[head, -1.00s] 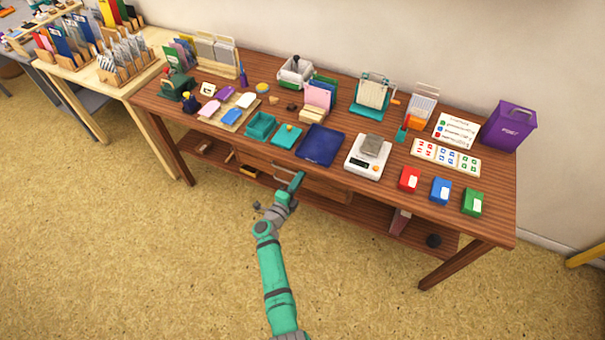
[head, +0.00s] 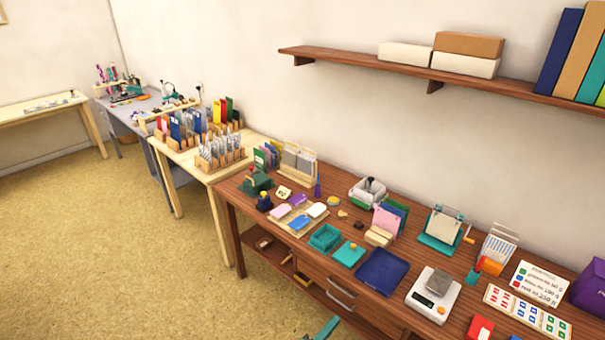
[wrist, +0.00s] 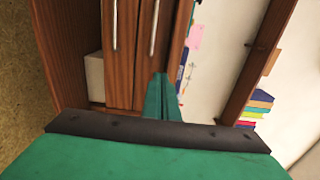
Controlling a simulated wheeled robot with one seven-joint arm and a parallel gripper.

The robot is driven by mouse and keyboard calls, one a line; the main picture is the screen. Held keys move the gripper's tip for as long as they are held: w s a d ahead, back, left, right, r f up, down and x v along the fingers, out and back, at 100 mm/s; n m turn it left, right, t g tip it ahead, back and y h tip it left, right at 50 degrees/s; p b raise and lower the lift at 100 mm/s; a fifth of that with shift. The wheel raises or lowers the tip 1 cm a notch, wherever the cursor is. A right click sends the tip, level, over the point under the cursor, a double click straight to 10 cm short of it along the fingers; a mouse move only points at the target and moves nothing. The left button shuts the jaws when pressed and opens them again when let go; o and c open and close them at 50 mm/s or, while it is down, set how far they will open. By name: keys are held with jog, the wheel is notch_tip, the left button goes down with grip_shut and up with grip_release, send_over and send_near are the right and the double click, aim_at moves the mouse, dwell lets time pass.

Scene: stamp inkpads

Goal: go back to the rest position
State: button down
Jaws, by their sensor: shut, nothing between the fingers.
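My gripper (wrist: 161,97) shows in the wrist view, with its green fingers together and nothing between them. Beyond it are brown wooden fronts with long metal handles. In the head view only a small green piece of my arm shows at the bottom edge. The brown table (head: 237,196) holds a teal inkpad box (head: 325,237), a teal pad with a knob (head: 348,253), a dark blue tray (head: 382,272) and a scale (head: 434,294) with a grey block on it. My gripper touches none of these.
A wall shelf (head: 340,57) with boxes and binders hangs above the table. A pale table (head: 182,158) with racks and a grey table (head: 120,122) stand further left. A purple bin (head: 590,288) is at the right edge. The floor at the left is clear.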

jog(key=s+a+r+n+t+y, duration=0.1)
jog(key=s+a+r+n+y, duration=0.3)
jog(key=s+n, duration=0.5)
jog(key=s+a+r+n+t+y, duration=0.1)
jog(key=s+a+r+n+y, duration=0.3)
jog(key=s, duration=1.5)
jog(key=s+a+r+n+y, duration=0.4)
jog(key=s+r+n, duration=0.5)
jog(key=s+n, duration=0.5)
jog(key=shift+a+t+y, duration=0.35)
jog(key=shift+t+y, duration=0.05)
jog(key=shift+y, duration=0.1)
